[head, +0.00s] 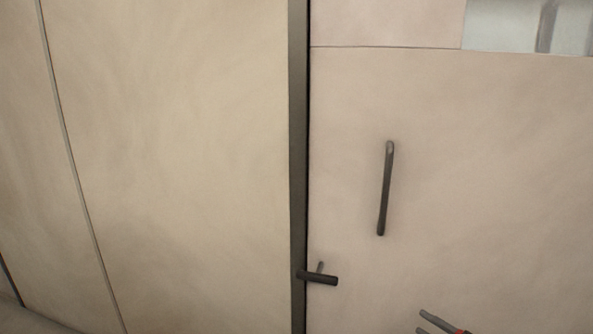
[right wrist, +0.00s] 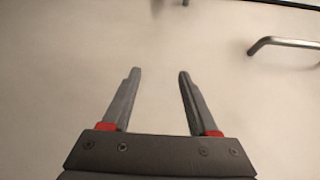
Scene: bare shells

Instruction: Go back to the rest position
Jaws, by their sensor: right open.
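My right gripper (head: 432,325) shows at the bottom right edge of the head view, in front of a pale door. In the right wrist view my right gripper (right wrist: 158,85) is open, with its two grey fingers apart and nothing between them. The pale surface shows beyond the fingertips. My left gripper is not in the head view.
The pale door (head: 480,190) bears a dark upright bar handle (head: 385,188) and stands beside a dark vertical frame strip (head: 298,160). A dark lever handle (head: 318,278) is near the strip. A metal handle (right wrist: 285,43) shows in the right wrist view. Pale panels (head: 170,160) fill the left.

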